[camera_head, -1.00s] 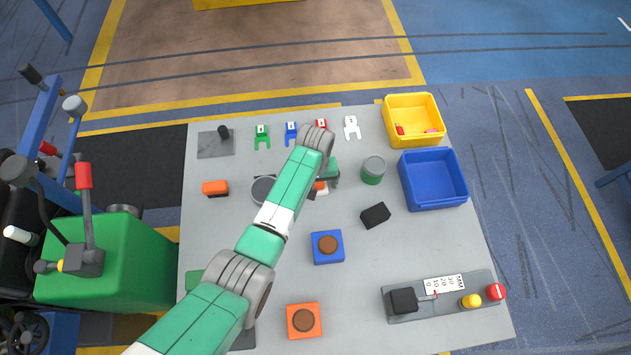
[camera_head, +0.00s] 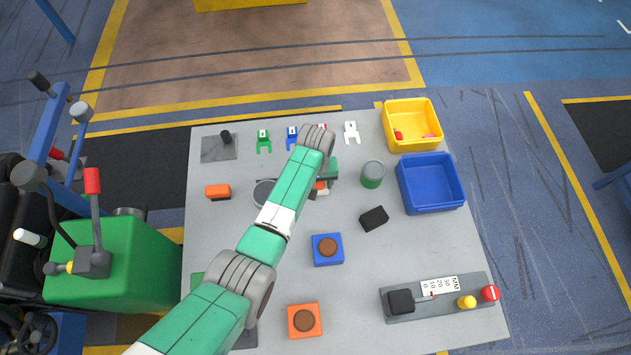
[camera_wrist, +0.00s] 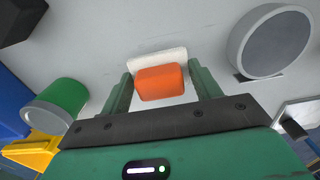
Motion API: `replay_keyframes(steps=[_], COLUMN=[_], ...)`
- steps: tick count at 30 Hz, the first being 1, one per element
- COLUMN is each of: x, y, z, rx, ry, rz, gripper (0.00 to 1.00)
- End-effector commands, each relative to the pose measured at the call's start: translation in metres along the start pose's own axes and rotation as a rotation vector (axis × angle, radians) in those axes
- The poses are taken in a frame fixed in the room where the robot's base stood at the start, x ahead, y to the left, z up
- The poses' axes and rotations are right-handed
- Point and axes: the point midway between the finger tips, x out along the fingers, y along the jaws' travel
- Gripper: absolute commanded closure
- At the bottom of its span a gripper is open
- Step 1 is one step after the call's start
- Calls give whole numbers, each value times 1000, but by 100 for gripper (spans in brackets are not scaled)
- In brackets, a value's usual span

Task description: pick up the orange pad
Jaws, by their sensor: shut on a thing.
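The orange pad (camera_wrist: 160,82) is a small rounded block in the wrist view, with a white strip (camera_wrist: 156,59) along its far side. My gripper (camera_wrist: 159,80) has one green finger on each side of the pad and is shut on it. In the head view, the pad (camera_head: 321,185) shows only partly below my wrist, and my gripper (camera_head: 326,180) is mostly hidden by the arm. I cannot tell whether the pad is clear of the table.
A second orange block (camera_head: 217,191) with a dark underside lies to the left. A grey-topped green cylinder (camera_head: 372,175), black block (camera_head: 374,218), blue bin (camera_head: 430,184) and yellow bin (camera_head: 387,132) are to the right. Small forked pieces line the back.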

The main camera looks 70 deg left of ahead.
Motion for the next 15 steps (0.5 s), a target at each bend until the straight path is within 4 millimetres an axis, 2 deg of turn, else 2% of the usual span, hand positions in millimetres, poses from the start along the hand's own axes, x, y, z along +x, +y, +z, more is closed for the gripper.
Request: replay_keyframes(steps=[1,15], x=[-22,-31], y=[0,-81], z=[0,83], rx=[0,-3], ry=[0,-4], rz=[0,-1], gripper=[59,59])
